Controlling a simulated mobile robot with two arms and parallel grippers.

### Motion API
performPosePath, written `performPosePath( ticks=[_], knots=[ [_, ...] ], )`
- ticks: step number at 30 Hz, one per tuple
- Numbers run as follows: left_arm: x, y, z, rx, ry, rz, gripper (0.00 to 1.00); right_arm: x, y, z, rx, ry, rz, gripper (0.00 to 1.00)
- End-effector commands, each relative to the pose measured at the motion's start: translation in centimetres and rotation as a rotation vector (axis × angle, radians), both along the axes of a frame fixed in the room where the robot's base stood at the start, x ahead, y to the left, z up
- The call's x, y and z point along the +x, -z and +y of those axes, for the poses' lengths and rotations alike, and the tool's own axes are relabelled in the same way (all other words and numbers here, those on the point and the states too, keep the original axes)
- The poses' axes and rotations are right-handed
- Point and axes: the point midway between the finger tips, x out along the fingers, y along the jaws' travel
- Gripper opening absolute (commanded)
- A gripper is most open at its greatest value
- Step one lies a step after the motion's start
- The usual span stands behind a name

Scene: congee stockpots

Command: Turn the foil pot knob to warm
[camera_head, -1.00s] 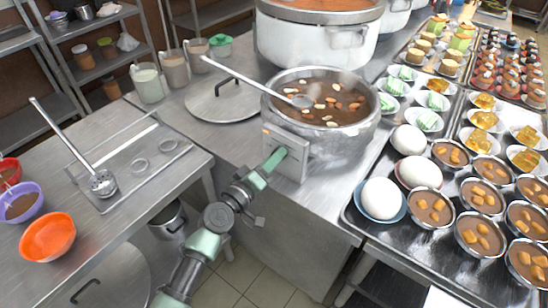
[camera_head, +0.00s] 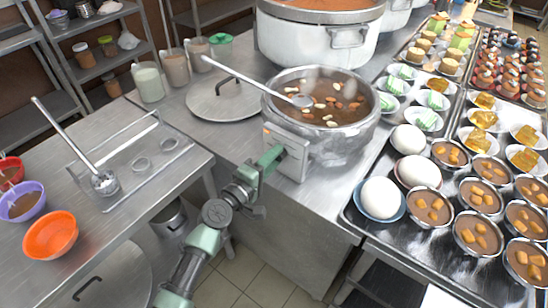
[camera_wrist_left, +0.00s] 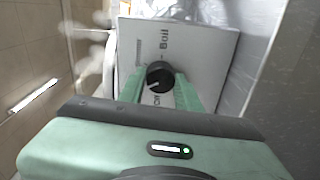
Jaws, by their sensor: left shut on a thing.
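The foil-wrapped pot (camera_head: 345,140) of brown congee stands on the steel counter, with a grey control box (camera_head: 289,151) on its near side. My left gripper (camera_head: 275,155) is at the front of this box. In the left wrist view, the black knob (camera_wrist_left: 160,76) sits on the box face (camera_wrist_left: 205,60), and my green left fingers (camera_wrist_left: 159,90) are shut on its two sides. A pale mark on the knob points to the lower left, near the label "Off". "Boil" is readable farther up; another label is blurred. My right gripper is not in view.
A ladle (camera_head: 245,77) rests in the foil pot. A steel lid (camera_head: 222,101) lies to its left, and a large white pot (camera_head: 318,45) stands behind. Open floor shows below.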

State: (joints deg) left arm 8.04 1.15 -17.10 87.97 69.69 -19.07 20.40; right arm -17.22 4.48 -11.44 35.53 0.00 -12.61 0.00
Motion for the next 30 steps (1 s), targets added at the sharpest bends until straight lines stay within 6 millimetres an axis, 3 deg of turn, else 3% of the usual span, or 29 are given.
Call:
performPosePath(
  ticks=[10,11,13,23,30],
  knots=[
    [0.0,0.1,0.0,0.0,0.0,0.002,0.0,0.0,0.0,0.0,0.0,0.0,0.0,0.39],
    [0.0,0.1,0.0,0.0,0.0,0.002,0.39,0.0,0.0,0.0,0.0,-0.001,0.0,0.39],
    [0.0,0.1,0.0,0.0,0.0,0.002,0.55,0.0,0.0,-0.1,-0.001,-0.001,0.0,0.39],
    [-0.1,0.1,0.1,0.001,0.0,0.001,0.55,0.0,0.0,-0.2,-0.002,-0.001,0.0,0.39],
    [-2.9,0.2,2.1,0.004,0.0,0.002,0.55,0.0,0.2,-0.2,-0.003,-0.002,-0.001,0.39]
  ],
)
